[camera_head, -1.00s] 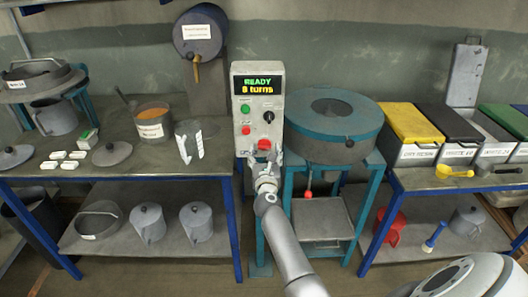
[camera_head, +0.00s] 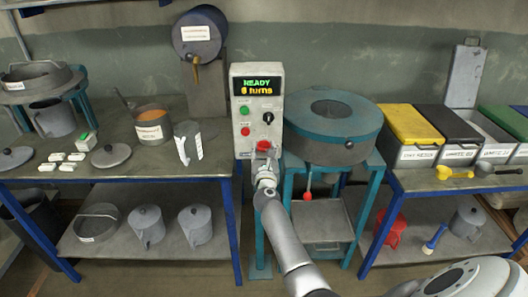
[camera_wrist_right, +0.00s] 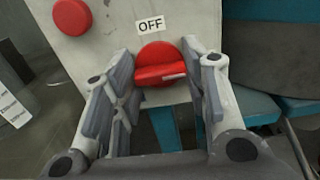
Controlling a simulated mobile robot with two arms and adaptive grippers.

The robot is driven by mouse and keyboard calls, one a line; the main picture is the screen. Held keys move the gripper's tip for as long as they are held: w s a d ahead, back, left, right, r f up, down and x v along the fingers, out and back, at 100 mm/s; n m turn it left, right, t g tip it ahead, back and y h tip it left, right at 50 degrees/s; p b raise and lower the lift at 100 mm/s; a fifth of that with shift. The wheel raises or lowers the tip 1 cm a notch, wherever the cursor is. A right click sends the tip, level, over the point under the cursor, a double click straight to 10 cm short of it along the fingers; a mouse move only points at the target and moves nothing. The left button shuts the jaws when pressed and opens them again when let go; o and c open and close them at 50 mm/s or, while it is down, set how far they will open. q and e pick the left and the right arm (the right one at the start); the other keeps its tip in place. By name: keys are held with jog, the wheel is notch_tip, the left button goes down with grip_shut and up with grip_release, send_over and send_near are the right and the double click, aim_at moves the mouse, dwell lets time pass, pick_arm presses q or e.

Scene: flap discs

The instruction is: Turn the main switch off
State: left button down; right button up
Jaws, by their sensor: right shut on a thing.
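The grey control box (camera_head: 244,90) stands upright at the middle of the head view, with a lit display reading READY. The red main switch (camera_head: 263,146) is low on its front. In the right wrist view the red switch (camera_wrist_right: 160,64) has a raised grip bar lying roughly crosswise, with a white mark toward its right end. An OFF label (camera_wrist_right: 150,24) is just above it. My right gripper (camera_head: 264,158) is at the switch, its fingers (camera_wrist_right: 160,68) on the left and right sides of it, shut on it. My left gripper is not in view.
A green button (camera_head: 244,109), a red button (camera_head: 245,131) and a black knob (camera_head: 267,118) sit above the switch. A round blue-grey machine (camera_head: 331,125) stands close on the right. A clear jug (camera_head: 187,142) is on the left table.

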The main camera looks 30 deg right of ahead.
jog(key=shift+n, duration=0.3)
jog(key=n+p, duration=0.2)
jog(key=n, duration=0.1)
jog(key=n+p, duration=0.1)
jog(key=n, duration=0.4)
jog(key=shift+n+p, duration=0.4)
jog(key=n+p, duration=0.1)
jog(key=n, duration=0.3)
jog(key=shift+n+p, duration=0.3)
jog(key=shift+f+n+p, duration=0.1)
jog(key=shift+n+p, duration=0.5)
jog(key=shift+n, duration=1.6)
jog(key=o, duration=1)
